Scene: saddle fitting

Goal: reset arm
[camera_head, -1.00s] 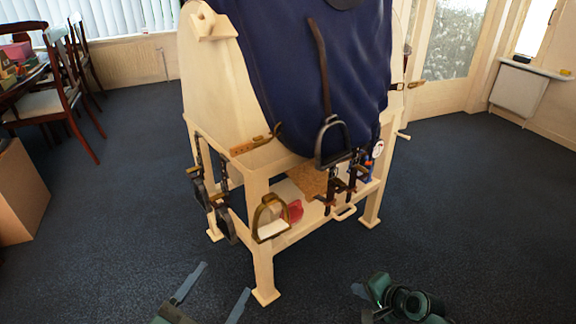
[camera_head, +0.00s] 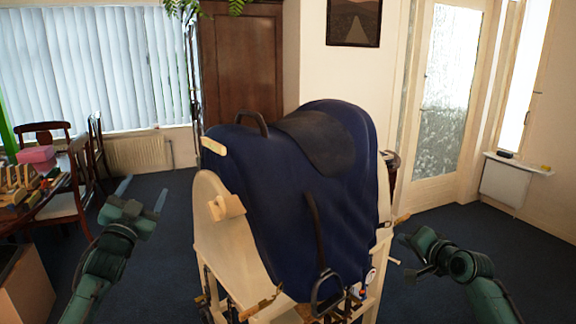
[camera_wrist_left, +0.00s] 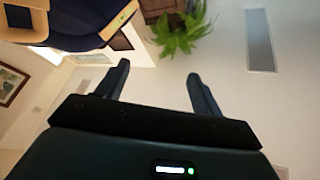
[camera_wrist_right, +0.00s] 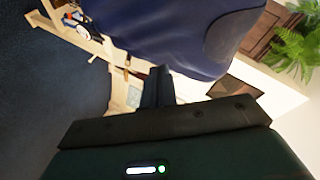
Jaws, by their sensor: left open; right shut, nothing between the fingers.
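My left gripper (camera_head: 142,192) is raised to the left of the saddle stand, open and empty, its fingers pointing up and away. In the left wrist view its two fingers (camera_wrist_left: 158,90) stand apart with nothing between them. My right gripper (camera_head: 408,252) is to the right of the stand, apart from it. In the right wrist view its fingers (camera_wrist_right: 157,88) are together and empty. A blue saddle (camera_head: 290,190) with a dark seat patch lies over the cream wooden stand (camera_head: 222,240). A stirrup (camera_head: 326,290) hangs on a strap on its near side.
A table (camera_head: 50,200) with small items and chairs stands at the left, with a brown box (camera_head: 25,285) below. A tall brown cabinet (camera_head: 242,60) is behind the stand. A radiator shelf (camera_head: 515,163) is at the right. Open carpet lies on both sides of the stand.

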